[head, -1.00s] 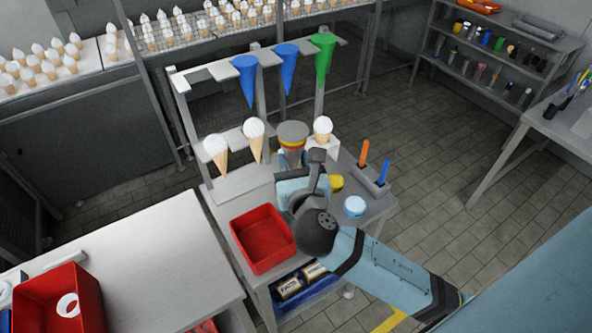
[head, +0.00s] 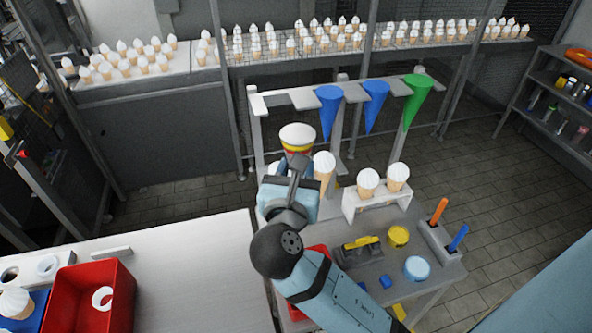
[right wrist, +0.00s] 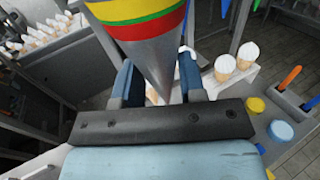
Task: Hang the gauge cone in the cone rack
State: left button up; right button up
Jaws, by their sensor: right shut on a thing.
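The gauge cone (head: 297,138) is grey with red, yellow and green bands. My right gripper (head: 297,170) is shut on it, holding it point down and roughly upright. In the right wrist view the cone (right wrist: 145,45) sits between the two fingers and its tip is partly hidden. The cone rack (head: 268,101) has a pale upper rail where two blue cones (head: 329,108) and a green cone (head: 412,100) hang. The left end of that rail is empty. The gauge cone appears below and in front of this end; its distance from the rail is unclear. My left gripper is not in view.
An ice cream cone (head: 323,168) is at the rack's lower level. A white stand (head: 378,203) holds two more. A yellow pot (head: 398,236), a blue-lidded tub (head: 417,268) and a tool holder (head: 437,243) stand to the right. A red bin (head: 62,302) is at lower left.

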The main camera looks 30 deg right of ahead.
jog(key=shift+r+p, duration=0.15)
jog(key=shift+p, duration=0.45)
jog(key=shift+w+d+r+p, duration=0.1)
jog(key=shift+w+d+p, duration=0.15)
jog(key=shift+w+p, duration=0.75)
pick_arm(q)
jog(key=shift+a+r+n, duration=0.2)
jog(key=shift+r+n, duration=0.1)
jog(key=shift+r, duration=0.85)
pick_arm(e)
jog(key=w, duration=0.3)
jog(key=w+d, duration=0.1)
jog(key=shift+w+f, duration=0.15)
jog(key=shift+f, duration=0.1)
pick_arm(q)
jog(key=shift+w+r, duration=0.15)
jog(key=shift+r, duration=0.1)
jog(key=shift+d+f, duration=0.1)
pick_arm(e)
jog(key=shift+w+d, duration=0.1)
jog(key=shift+w, duration=0.05)
